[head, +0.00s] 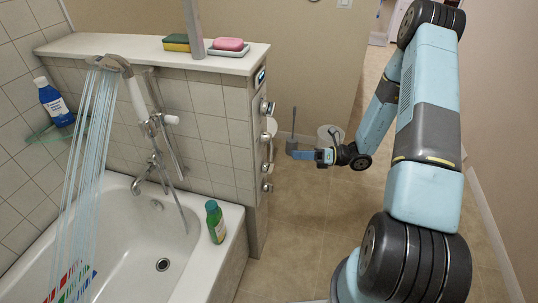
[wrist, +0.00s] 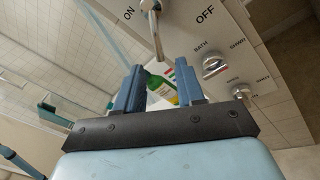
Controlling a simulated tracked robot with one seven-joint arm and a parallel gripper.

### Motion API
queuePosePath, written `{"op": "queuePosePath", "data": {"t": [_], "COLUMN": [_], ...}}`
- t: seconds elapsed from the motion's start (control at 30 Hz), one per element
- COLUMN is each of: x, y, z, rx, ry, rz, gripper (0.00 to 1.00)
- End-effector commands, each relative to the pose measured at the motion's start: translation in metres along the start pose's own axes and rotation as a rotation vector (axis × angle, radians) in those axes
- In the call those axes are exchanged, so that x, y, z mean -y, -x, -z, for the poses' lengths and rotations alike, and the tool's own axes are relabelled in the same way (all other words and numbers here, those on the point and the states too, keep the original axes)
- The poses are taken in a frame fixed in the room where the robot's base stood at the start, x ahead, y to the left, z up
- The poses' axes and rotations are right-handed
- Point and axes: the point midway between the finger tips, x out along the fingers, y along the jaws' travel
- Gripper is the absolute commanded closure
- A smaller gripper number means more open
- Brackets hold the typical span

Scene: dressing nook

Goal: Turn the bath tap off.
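Water (head: 84,150) streams from the shower head (head: 116,63) into the bathtub (head: 140,262). The bath spout (head: 143,183) is on the tiled wall. Several metal controls (head: 266,108) sit on the end panel of the half wall. In the wrist view a metal lever (wrist: 154,30) hangs between the words ON and OFF. A knob marked BATH (wrist: 213,64) is beside it, with a second knob (wrist: 241,91) lower right. My gripper (head: 300,143) is to the right of the panel. In the wrist view my gripper (wrist: 158,80) is open and empty, its fingers below the lever and apart from it.
A green bottle (head: 215,222) stands on the tub's corner, visible between my fingers. A blue bottle (head: 54,103) is on a corner shelf. A sponge (head: 176,42) and pink soap (head: 228,44) lie on the ledge. Clear floor (head: 305,225) lies right of the panel.

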Motion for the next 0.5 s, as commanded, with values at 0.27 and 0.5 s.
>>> {"op": "queuePosePath", "data": {"t": [0.27,0.5], "x": [-0.001,-0.001], "y": [-0.051,-0.086], "z": [0.001,0.001], "rx": [-0.002,-0.003], "ry": [0.0,0.0], "rz": [-0.003,-0.002], "gripper": [0.62,0.62]}}
